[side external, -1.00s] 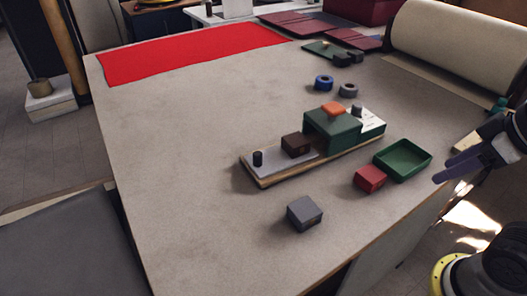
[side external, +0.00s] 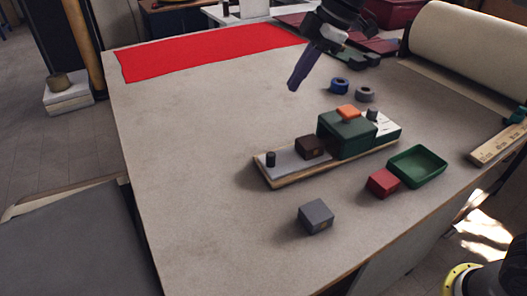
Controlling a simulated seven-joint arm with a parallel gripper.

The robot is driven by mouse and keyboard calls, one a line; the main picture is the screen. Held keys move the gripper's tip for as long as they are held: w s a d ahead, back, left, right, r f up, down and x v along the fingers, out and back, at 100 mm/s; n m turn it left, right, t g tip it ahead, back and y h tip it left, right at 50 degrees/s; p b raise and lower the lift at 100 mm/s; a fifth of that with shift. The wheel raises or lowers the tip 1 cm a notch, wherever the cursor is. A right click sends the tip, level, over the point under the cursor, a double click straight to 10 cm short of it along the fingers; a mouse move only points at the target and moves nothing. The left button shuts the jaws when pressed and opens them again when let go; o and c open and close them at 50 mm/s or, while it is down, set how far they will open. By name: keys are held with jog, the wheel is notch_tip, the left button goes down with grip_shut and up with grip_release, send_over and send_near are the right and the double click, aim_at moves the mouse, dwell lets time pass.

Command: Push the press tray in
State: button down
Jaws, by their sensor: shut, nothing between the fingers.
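The press (side external: 345,137) is a green box with an orange block (side external: 347,112) on top, standing on a long wooden-edged base (side external: 292,181). The press tray seems to be the pale grey plate (side external: 286,163) sticking out of the press's left side. It carries a dark brown block (side external: 310,147) and a black knob (side external: 271,159) at its outer end. The part inside the press is hidden. My gripper (side external: 293,87) is shut and empty, pointing down above the table behind the press, up and left of it and apart from everything.
A green open tray (side external: 418,167), a red block (side external: 382,183) and a grey block (side external: 316,216) stand in front of the press. Blue (side external: 339,85) and grey (side external: 366,94) rings lie behind it. The table's left side is clear up to the red cloth (side external: 210,51).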

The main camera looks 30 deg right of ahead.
jog(key=w+a+f, duration=0.1)
jog(key=a+f, duration=0.2)
jog(key=f, duration=0.3)
jog(key=w+a+f+g, duration=0.1)
jog(key=w+a+f, duration=0.1)
jog(key=f, duration=0.5)
jog(key=w+a+f+g, duration=0.1)
jog(key=a+f, duration=0.3)
jog(key=f, duration=0.2)
jog(key=shift+w+f+n, duration=0.3)
jog(key=shift+w, duration=0.1)
jog(key=shift+d+f, duration=0.15)
jog(key=shift+d, duration=0.15)
jog(key=shift+s+d, duration=0.25)
jog(key=shift+d, duration=0.55)
jog(key=shift+s+d, duration=0.25)
jog(key=shift+d, duration=0.5)
